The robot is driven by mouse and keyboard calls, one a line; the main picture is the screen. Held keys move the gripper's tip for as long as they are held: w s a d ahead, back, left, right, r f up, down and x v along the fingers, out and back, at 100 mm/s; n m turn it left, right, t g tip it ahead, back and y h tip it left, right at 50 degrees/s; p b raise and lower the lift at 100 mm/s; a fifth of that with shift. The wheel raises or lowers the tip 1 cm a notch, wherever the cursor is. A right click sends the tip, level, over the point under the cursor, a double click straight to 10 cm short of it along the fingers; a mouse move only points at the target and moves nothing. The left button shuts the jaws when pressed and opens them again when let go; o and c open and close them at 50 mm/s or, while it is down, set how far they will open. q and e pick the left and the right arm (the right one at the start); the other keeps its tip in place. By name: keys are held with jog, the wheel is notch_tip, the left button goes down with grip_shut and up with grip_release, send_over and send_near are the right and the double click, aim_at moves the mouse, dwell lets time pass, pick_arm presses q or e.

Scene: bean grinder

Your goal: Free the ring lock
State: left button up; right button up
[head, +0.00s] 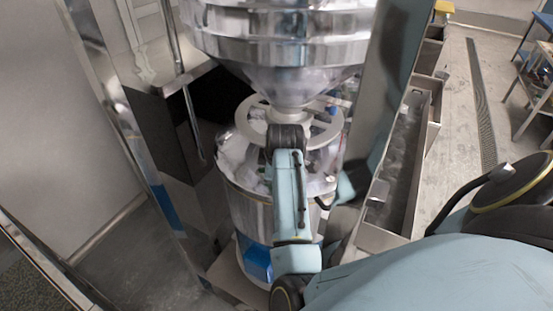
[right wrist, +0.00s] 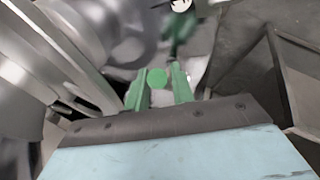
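A grey spoked ring (head: 325,128) sits around the narrow outlet under the steel cone hopper (head: 280,50); I take it for the ring lock. My right arm comes in from the lower right, and its dark gripper mount (head: 287,135) is at the ring's near side, hiding part of it. In the right wrist view the two green fingers of my right gripper (right wrist: 159,88) stand apart. A round green piece (right wrist: 157,77) shows between them; whether they touch it is unclear. A darker green part (right wrist: 181,35) is beyond, blurred. My left gripper is out of view.
A steel drum (head: 250,212) with whitish contents or wrapping stands under the hopper. A steel frame post (head: 125,130) is at left. Open metal troughs (head: 405,150) lie close on the right. Open floor (head: 455,110) is beyond them, with shelves at far right.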

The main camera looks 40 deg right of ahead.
jog(key=v, duration=1.1)
jog(key=shift+a, duration=0.1)
